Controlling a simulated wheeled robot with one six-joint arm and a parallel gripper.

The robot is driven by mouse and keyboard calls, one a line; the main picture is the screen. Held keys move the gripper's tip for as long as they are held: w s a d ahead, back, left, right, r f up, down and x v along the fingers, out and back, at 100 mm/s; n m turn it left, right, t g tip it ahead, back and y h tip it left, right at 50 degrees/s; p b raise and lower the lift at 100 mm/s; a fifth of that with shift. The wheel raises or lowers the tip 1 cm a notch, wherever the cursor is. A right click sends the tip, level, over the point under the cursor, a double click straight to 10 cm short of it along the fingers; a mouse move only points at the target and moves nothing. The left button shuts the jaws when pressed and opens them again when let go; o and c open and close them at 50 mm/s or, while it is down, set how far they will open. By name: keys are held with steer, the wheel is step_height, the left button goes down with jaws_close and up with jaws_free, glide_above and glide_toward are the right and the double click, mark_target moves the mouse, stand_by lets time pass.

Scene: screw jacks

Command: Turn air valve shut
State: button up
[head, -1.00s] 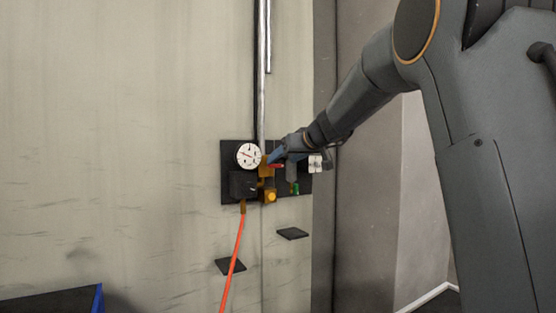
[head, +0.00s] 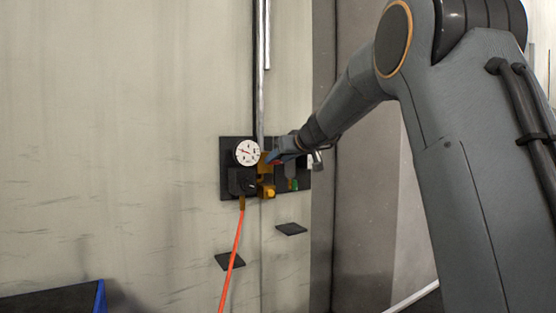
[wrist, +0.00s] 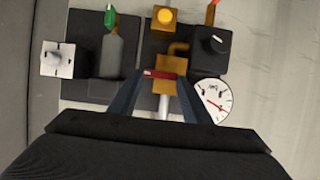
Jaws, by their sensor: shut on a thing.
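The air valve is a brass body (head: 265,165) on a dark wall panel, beside a vertical metal pipe. It also shows in the wrist view (wrist: 152,64), where its red lever (wrist: 160,74) lies crosswise between my fingertips. My gripper (head: 274,157) reaches in from the right at the valve. In the wrist view my gripper (wrist: 160,80) is shut on the red lever, with one finger at each end of its visible part. In the head view my fingers hide most of the lever.
A white gauge (head: 247,152) and a black box (head: 242,182) sit left of the valve. A yellow-topped brass fitting (head: 267,191) is below, a green-ended part (head: 294,184) to the right. An orange hose (head: 233,258) hangs down. Two dark shelves (head: 291,229) (head: 230,261) project below.

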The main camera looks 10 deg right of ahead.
steer(key=shift+w+d+f+m+y+b, duration=0.15)
steer(key=shift+m+y+b, duration=0.35)
steer(key=shift+b, duration=0.85)
steer(key=shift+d+f+m+y+b, duration=0.1)
steer(key=shift+f+m+y+b, duration=0.15)
steer(key=shift+m+b, duration=0.75)
steer(key=m+y+b, duration=0.1)
steer(key=b, duration=0.2)
steer(key=m+y+b, duration=0.1)
steer(key=b, duration=0.2)
steer(key=shift+w+d+f+g, duration=0.1)
steer(key=shift+d+g, duration=0.2)
steer(key=shift+g, duration=0.1)
steer(key=m+y+b, duration=0.1)
steer(key=b, duration=0.1)
steer(key=m+b, duration=0.2)
steer(key=m+y+b, duration=0.1)
steer(key=m+b, duration=0.1)
steer(key=shift+d+f+t+y+b, duration=0.25)
steer(key=shift+f+t+y+b, duration=0.05)
steer(key=shift+f+t+y, duration=0.1)
steer(key=shift+f+m+t+y+b, duration=0.1)
steer(key=shift+m+t+y+b, duration=0.4)
steer(key=shift+m+b, duration=1.15)
steer(key=o, duration=1)
steer(key=shift+o, duration=0.2)
